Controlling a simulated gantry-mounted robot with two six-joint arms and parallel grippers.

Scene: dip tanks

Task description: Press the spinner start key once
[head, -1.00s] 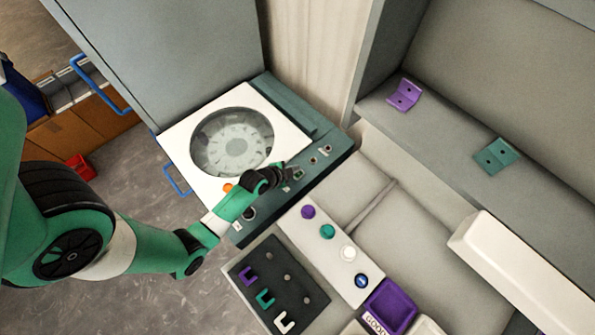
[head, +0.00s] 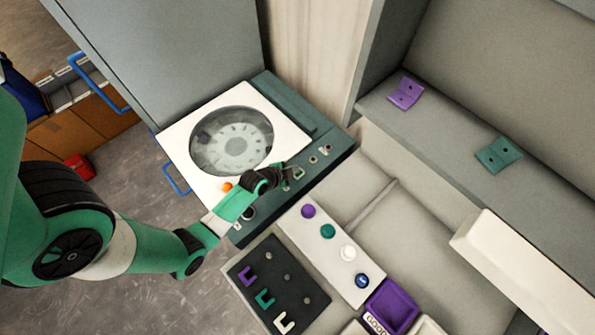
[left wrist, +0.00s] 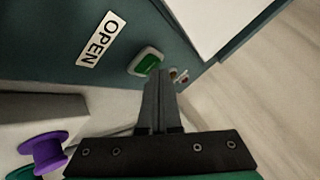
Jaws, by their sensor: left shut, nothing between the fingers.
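The spinner (head: 182,143) has a white top with a round window and a dark teal control panel along its near side. A green key (head: 298,173) sits on that panel; it also shows in the left wrist view (left wrist: 146,61) as a green button in a pale frame. My left gripper (head: 283,180) is shut and empty over the panel, beside the green key. In the left wrist view its fingertips (left wrist: 157,76) overlap the key's lower right edge; I cannot tell whether they touch it. My right gripper is out of view.
An OPEN label (left wrist: 102,39) is on the panel. An orange button (head: 227,187) lies near my wrist. To the right stand a strip with coloured knobs (head: 328,231), a dark board with coloured hooks (head: 262,277) and a purple bin (head: 391,305). Brackets (head: 405,93) lie on a ledge.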

